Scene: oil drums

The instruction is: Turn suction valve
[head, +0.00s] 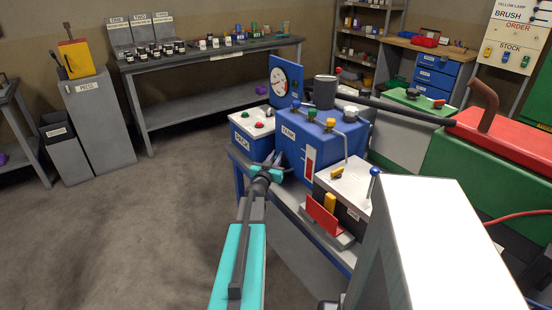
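A blue box labelled TANK (294,156) stands on a blue bench right of centre. No readable label shows which is the suction valve. A round gauge (285,79) on a blue panel and a dark grey cylinder (325,92) stand behind the handles. My gripper (276,160), dark with teal parts, is in front of the tank's left side, below the handles. Its fingers are small and dark against the blue, so their opening is unclear.
A white-topped box with a red plate (322,217) and a blue-knobbed lever (374,172) are in front. A red-topped green machine (500,165) is right. Floor at left (130,235) is clear.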

